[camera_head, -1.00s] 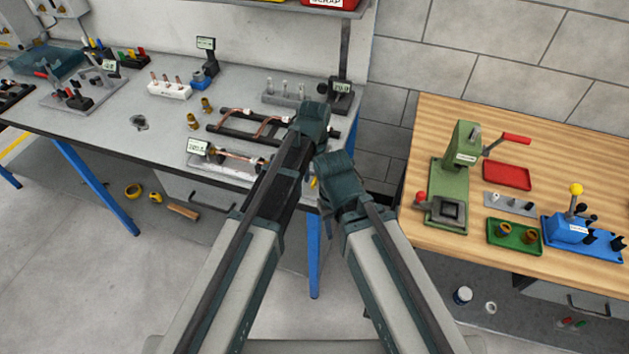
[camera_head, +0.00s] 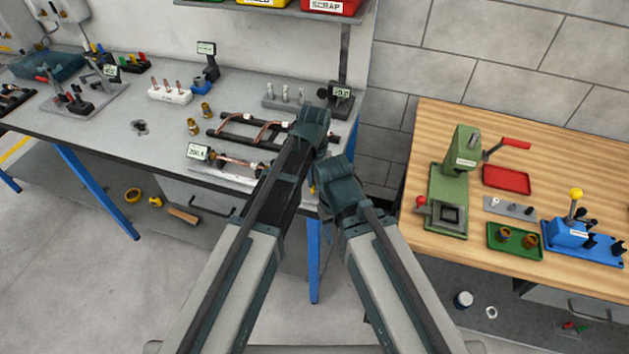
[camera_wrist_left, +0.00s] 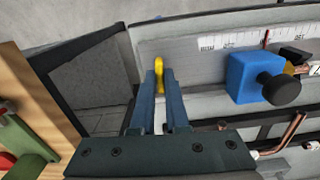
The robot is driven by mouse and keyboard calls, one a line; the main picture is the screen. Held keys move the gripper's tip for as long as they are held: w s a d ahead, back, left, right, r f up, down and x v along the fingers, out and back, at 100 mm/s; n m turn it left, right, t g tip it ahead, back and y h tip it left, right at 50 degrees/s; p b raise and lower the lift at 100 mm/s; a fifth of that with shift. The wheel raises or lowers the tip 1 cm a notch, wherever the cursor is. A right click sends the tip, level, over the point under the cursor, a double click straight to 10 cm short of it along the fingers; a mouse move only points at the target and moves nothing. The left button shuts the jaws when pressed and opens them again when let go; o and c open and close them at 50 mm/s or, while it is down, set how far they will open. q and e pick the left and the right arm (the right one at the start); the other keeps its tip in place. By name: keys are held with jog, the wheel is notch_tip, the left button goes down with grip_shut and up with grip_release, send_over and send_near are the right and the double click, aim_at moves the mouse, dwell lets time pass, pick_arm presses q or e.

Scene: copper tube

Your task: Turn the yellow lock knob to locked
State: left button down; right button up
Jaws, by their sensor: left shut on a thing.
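The yellow lock knob (camera_wrist_left: 160,70) shows in the left wrist view, upright at the near edge of a grey measuring fixture. My left gripper (camera_wrist_left: 159,88) has its two blue-grey fingers around it, shut on it. The fixture carries a white ruler scale (camera_wrist_left: 240,40), a blue block (camera_wrist_left: 252,77) and a round black knob (camera_wrist_left: 279,89). In the head view the fixture (camera_head: 225,170) is partly hidden behind my left arm, and the fingertips are hidden there. My right arm reaches in beside the left one, with its gripper fingers out of sight.
A digital display (camera_head: 199,152) stands at the fixture's left end. A black rack with copper tubes (camera_head: 265,132) lies just behind. A wooden bench (camera_head: 470,120) with a green press (camera_head: 455,180) and a blue tool (camera_head: 570,232) stands to the right, across a gap.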

pick_arm(q)
jog(key=m, duration=0.3)
jog(key=shift+m, duration=0.4)
jog(key=m, duration=0.4)
jog(key=shift+m, duration=0.3)
jog(key=m, duration=0.4)
jog(key=shift+m, duration=2.3)
jog(key=c, duration=0.9)
grip_release()
